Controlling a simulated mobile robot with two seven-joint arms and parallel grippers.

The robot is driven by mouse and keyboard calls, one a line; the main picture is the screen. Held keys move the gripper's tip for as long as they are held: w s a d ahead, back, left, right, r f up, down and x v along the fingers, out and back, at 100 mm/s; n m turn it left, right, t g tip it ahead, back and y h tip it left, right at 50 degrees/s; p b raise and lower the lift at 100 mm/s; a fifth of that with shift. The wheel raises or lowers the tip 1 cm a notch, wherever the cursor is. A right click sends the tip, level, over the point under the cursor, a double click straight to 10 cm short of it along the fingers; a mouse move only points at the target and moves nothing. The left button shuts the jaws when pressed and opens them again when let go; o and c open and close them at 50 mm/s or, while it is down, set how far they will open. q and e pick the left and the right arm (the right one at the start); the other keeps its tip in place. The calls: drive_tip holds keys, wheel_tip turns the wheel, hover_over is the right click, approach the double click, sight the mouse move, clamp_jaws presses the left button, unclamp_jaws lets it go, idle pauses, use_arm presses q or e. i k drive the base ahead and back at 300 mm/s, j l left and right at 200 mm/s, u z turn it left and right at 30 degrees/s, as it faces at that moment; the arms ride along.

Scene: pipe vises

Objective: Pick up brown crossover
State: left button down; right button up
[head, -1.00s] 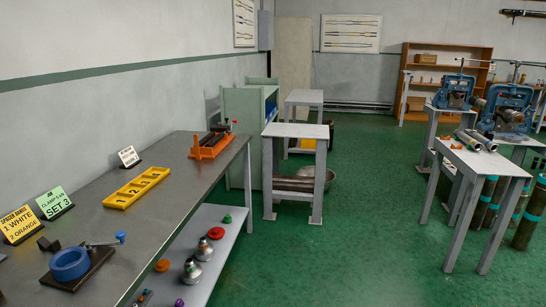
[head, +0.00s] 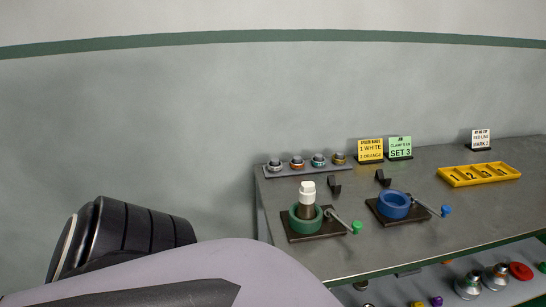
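On the grey bench, a green ring clamp (head: 301,220) on a dark plate has a brown cylinder (head: 306,210) with a white top (head: 308,190) standing upright in it. A low rack (head: 282,171) at the bench's far left end holds several small fittings with coloured bands, among them an orange-banded one (head: 297,163) and a yellow-brown one (head: 339,158). I cannot tell which piece is the brown crossover. Neither gripper is in view; part of my own arm fills the lower left.
A blue ring clamp (head: 394,206) on its plate sits right of the green one. A yellow numbered tray (head: 480,174) and sign cards, one yellow (head: 370,150) and one green (head: 400,147), stand on the bench (head: 440,225). A lower shelf holds several coloured parts.

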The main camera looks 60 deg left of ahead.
sight(305, 213)
drive_tip(key=u, duration=1.75)
